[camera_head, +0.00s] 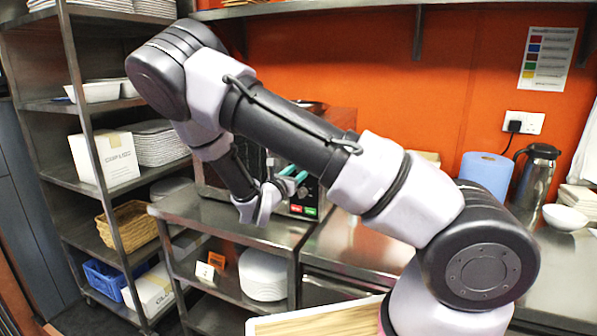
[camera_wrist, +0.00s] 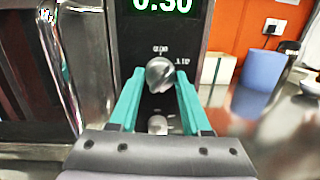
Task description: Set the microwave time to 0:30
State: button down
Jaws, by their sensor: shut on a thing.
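The microwave (camera_head: 212,176) stands on a steel table, partly hidden behind my arm. In the wrist view its black control panel (camera_wrist: 192,20) carries a green lit display (camera_wrist: 163,6), cut by the top edge, that appears to read 0:30. Below the display is a rounded grey knob (camera_wrist: 160,72) with small white markings above it. My gripper (camera_wrist: 159,78) has its teal fingers on either side of this knob and is shut on it. A second rounded grey part shows lower down between the fingers. In the head view my gripper (camera_head: 290,177) is at the panel, above red and green buttons (camera_head: 303,210).
The microwave's shiny vertical door handle (camera_wrist: 92,60) stands close left of my gripper. A blue roll (camera_head: 486,174), a steel flask (camera_head: 535,180) and a white bowl (camera_head: 565,217) stand on the right counter. A steel shelf rack (camera_head: 62,182) stands at the left.

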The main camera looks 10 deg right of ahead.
jog(key=shift+n, duration=0.8)
jog(key=shift+c, duration=1.8)
grip_release()
jog(key=v, duration=1.1)
jog(key=shift+d, duration=0.1)
